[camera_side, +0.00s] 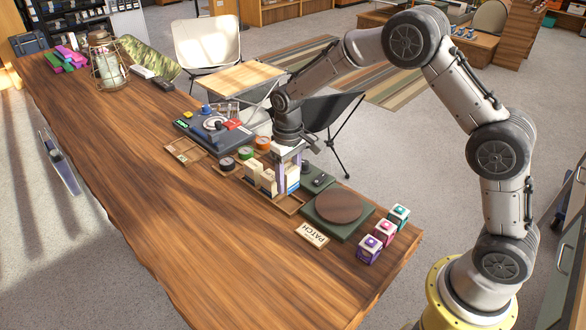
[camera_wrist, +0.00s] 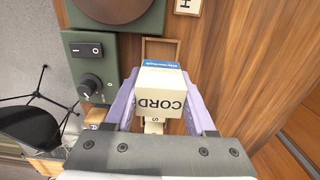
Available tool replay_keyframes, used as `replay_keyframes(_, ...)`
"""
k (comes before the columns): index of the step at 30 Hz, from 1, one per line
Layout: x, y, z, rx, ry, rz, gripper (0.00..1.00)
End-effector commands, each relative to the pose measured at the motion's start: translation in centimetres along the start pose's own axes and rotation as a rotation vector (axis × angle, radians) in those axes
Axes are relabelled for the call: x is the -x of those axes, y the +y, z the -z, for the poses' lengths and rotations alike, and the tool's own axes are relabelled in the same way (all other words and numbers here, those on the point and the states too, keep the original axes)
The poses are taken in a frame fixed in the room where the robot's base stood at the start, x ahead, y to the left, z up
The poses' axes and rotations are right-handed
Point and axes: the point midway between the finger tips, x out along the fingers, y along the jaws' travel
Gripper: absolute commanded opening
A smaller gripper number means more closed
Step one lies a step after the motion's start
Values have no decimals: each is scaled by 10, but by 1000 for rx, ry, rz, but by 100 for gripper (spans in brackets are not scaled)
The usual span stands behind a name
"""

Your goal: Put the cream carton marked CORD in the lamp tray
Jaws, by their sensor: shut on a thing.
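The cream carton marked CORD (camera_wrist: 162,98) sits between the two lavender fingers of my gripper (camera_wrist: 158,104) in the wrist view, its lettered end toward the camera. My gripper is shut on it.
A green turntable unit (camera_side: 365,217) stands close on the right, with a PATCH sign (camera_side: 312,235) before it. Several coloured cubes (camera_side: 369,250) stand at the table's right end. Round tins (camera_side: 245,152) and a dark device (camera_side: 190,127) lie behind left. The table's left middle is clear.

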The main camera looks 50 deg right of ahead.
Motion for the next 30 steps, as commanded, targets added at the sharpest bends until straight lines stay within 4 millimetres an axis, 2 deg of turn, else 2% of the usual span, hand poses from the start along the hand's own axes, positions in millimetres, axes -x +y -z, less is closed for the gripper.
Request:
replay_keyframes(9, -26, 0, 0, -1, -2, 0, 0)
replay_keyframes(15, -36, 0, -1, -1, -1, 0, 0)
replay_keyframes(30, -38, 0, -1, -1, -1, 0, 0)
